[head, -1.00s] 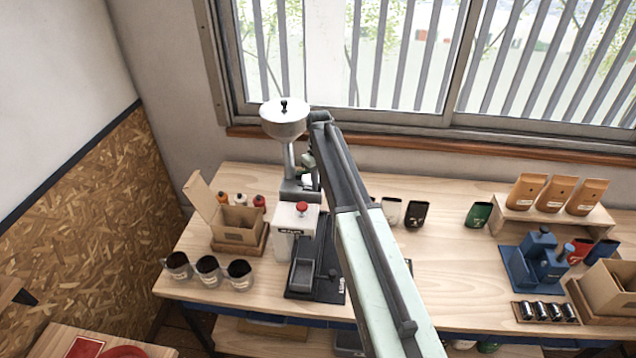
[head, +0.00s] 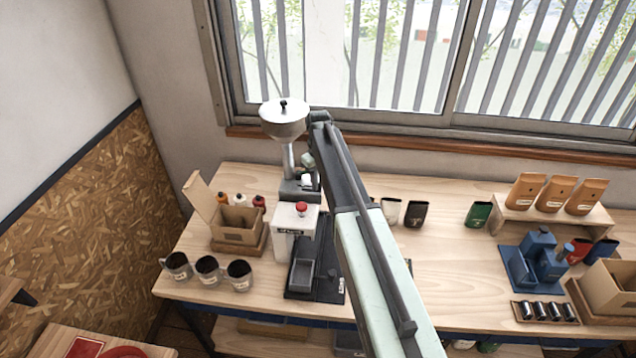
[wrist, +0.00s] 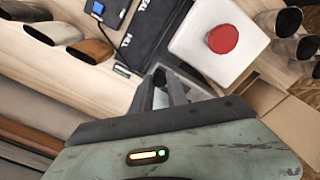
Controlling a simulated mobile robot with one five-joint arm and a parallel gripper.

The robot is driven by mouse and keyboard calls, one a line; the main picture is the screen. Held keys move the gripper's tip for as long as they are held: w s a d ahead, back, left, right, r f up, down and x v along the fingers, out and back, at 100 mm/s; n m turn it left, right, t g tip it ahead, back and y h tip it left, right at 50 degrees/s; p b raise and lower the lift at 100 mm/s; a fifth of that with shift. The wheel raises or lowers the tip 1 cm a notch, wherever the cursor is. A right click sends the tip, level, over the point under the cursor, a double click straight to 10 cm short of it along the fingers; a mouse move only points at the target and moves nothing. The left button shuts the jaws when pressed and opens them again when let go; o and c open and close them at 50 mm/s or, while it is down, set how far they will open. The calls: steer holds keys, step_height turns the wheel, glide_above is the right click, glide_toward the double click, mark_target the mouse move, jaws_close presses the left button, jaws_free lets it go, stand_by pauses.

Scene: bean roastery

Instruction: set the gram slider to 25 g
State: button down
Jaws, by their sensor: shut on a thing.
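The doser with its funnel hopper (head: 284,122), white front body (head: 292,238) and red button (head: 301,209) stands at the left of the bench. The red button also shows in the wrist view (wrist: 222,39). My gripper (wrist: 163,78) is beside the white body, with its fingers close together. It is shut on a small part between the fingers, apparently the gram slider's knob, which the fingers mostly hide. In the head view my arm covers part of this spot. The slider's scale and its 25 g mark cannot be read in either view.
A grey tray (head: 303,276) sits on the black base below the doser. Several dark cups (head: 207,270) and an open carton (head: 238,226) stand left of it. Pouches stand along the bench to the right.

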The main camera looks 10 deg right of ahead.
mark_target(303, 189)
steer(key=a, duration=0.1)
steer(key=w+a, duration=0.1)
steer(key=a, duration=0.3)
steer(key=shift+w+a, duration=0.1)
steer(key=shift+w, duration=0.3)
steer(key=c, duration=1.3)
jaws_free()
steer(key=shift+a, duration=0.1)
step_height(303, 189, up, 8)
steer(key=p, duration=0.7)
steer(key=shift+f+p, duration=0.1)
steer(key=shift+p, duration=0.3)
